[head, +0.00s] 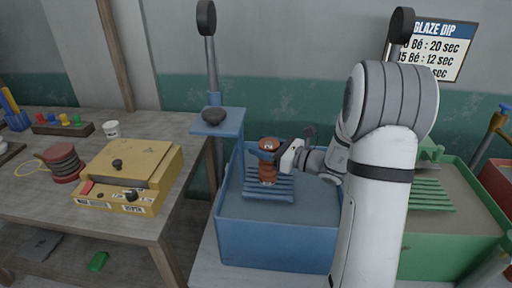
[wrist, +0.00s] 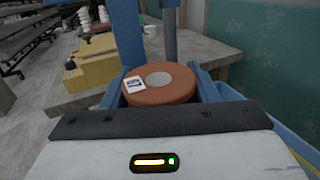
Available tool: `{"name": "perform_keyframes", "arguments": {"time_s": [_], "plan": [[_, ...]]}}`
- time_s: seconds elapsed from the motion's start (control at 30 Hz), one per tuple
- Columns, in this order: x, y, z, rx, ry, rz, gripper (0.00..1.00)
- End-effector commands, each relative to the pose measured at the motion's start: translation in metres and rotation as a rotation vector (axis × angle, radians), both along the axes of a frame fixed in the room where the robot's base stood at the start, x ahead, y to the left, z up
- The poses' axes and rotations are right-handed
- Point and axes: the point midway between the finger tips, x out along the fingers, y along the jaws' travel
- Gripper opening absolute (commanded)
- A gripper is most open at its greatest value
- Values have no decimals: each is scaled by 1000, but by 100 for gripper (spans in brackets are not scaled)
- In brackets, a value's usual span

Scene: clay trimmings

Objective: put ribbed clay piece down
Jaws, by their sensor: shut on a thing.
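The ribbed clay piece (head: 267,174) is reddish-brown and upright, at the blue slatted rack in the blue bin. In the wrist view its round top (wrist: 160,84) shows a grey disc in the middle and a small white label. My gripper (head: 268,155) is shut on its upper part, with a blue finger on each side in the wrist view. The blue slatted rack (head: 282,190) lies under or just behind the piece. I cannot tell whether the piece's base touches the rack.
A green bin (head: 450,235) stands to the right, partly behind my arm. A wooden table (head: 40,205) at left holds a yellow box (head: 150,160) and a red ribbed spool (head: 62,163).

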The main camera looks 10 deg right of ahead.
Motion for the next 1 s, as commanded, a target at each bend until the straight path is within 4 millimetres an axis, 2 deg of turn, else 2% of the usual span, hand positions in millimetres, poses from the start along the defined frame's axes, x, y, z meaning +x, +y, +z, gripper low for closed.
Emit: {"name": "perform_keyframes", "arguments": {"time_s": [0.13,0.17,0.4,0.73,0.87,1.0], "plan": [[0,0,-3,1,-2,0,0],[0,0,-4,0,0,0,54],[0,-1,-2,0,0,-1,74],[0,-1,2,0,0,-2,76],[-11,-15,0,0,0,-6,76],[-31,-39,-1,1,1,-8,76]]}}
